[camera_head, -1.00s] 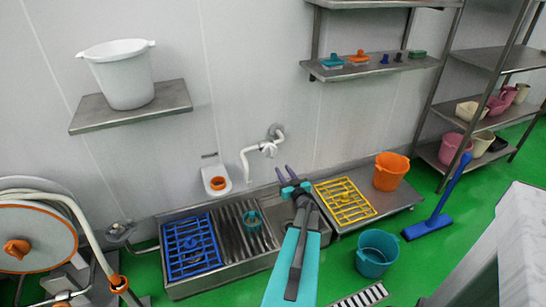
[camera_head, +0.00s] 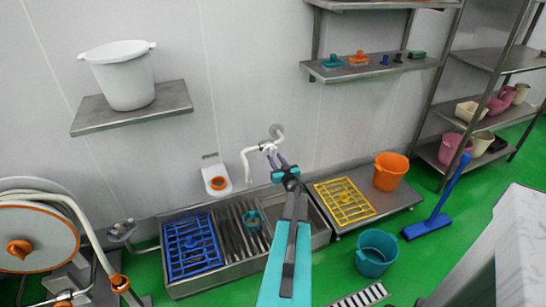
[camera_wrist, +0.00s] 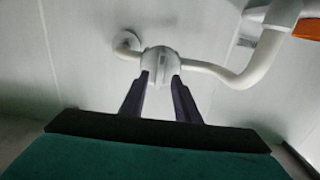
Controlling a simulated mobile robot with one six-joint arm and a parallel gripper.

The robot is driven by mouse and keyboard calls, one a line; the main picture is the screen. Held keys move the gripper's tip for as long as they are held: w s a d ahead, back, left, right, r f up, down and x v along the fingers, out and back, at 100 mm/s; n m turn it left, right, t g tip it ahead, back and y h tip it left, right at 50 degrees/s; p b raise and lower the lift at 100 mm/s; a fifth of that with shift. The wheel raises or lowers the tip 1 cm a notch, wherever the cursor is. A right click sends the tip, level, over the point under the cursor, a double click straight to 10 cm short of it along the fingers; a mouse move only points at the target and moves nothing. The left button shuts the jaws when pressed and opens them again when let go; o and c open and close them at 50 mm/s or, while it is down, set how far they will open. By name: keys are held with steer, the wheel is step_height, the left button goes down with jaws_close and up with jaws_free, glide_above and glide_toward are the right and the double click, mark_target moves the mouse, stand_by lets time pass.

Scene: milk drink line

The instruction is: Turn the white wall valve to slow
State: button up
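The white wall valve (camera_head: 268,147) sits on a white pipe on the wall above the sink, in the middle of the head view. In the wrist view the valve (camera_wrist: 160,62) is straight ahead at the fingertips. My gripper (camera_head: 275,157) reaches up to it from below. In the wrist view its two dark fingers (camera_wrist: 162,82) are apart, and their tips overlap the lower part of the valve body. I cannot tell whether they touch it. The valve's handle is not clearly visible behind the fingers.
A curved white spout pipe (camera_wrist: 255,65) runs right of the valve in the wrist view. Below are a steel sink (camera_head: 240,262) with a blue rack (camera_head: 190,245), and a yellow rack (camera_head: 344,200). A white dispenser (camera_head: 216,180) hangs left of the spout.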

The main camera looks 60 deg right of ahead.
mark_target(271, 152)
steer(key=shift+x, duration=1.3)
jaws_close()
